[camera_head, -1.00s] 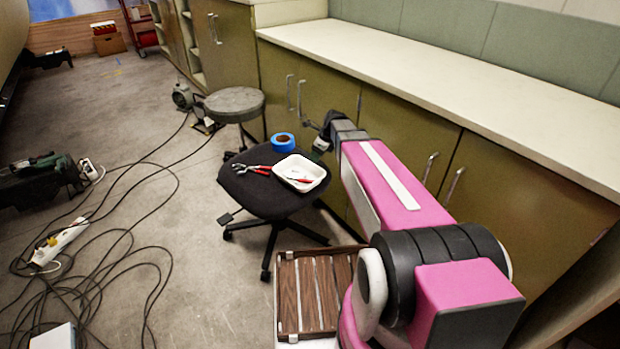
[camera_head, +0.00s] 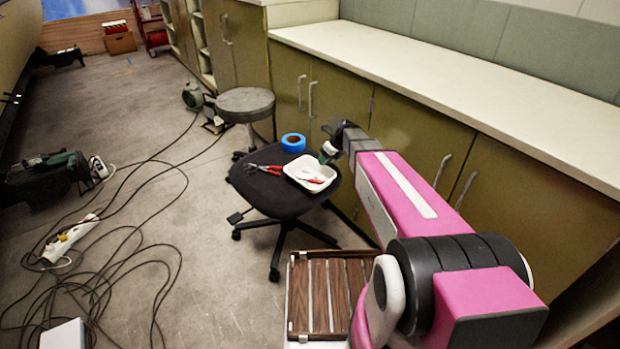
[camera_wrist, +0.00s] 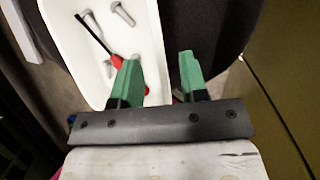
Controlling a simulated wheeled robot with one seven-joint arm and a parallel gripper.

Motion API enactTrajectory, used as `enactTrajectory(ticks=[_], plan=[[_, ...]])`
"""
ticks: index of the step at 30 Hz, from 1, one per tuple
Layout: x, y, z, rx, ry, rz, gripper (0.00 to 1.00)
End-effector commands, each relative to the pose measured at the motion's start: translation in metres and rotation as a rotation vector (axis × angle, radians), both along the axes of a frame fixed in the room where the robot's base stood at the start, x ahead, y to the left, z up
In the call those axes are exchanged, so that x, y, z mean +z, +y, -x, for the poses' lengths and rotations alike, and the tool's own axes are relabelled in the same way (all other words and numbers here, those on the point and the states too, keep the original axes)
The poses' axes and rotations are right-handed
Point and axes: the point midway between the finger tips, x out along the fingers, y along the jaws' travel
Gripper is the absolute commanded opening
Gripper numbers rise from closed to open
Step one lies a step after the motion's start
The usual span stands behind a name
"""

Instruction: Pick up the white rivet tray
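The white rivet tray (camera_head: 311,173) sits on the black seat of a wheeled stool (camera_head: 284,199). A red-handled tool lies in it. In the wrist view the tray (camera_wrist: 88,62) fills the upper left and holds several grey rivets (camera_wrist: 122,14) and the red and black tool (camera_wrist: 116,61). My gripper (camera_wrist: 160,75) is open, its green fingers apart. The left finger overlaps the tray's right rim in the picture and the right finger is over the dark seat beside it. I cannot tell whether either finger touches the tray. In the head view my gripper (camera_head: 327,152) is just right of the tray.
Red-handled pliers (camera_head: 265,169) and a blue tape roll (camera_head: 293,142) share the seat with the tray. A round grey stool (camera_head: 246,104) stands behind. Olive cabinets (camera_head: 408,134) with a pale countertop (camera_head: 440,85) run close along the right. Black cables (camera_head: 120,245) cover the floor at left.

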Motion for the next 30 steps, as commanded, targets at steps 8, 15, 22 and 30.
enactTrajectory(ticks=[8,15,22,30], plan=[[-0.034,0.015,-0.006,0.001,0.001,0.000,0.40],[-0.042,0.019,-0.006,0.000,-0.001,-0.001,0.40],[-0.042,0.019,-0.006,0.000,0.000,0.000,0.00],[-0.041,0.019,-0.006,0.000,0.000,0.000,0.00]])
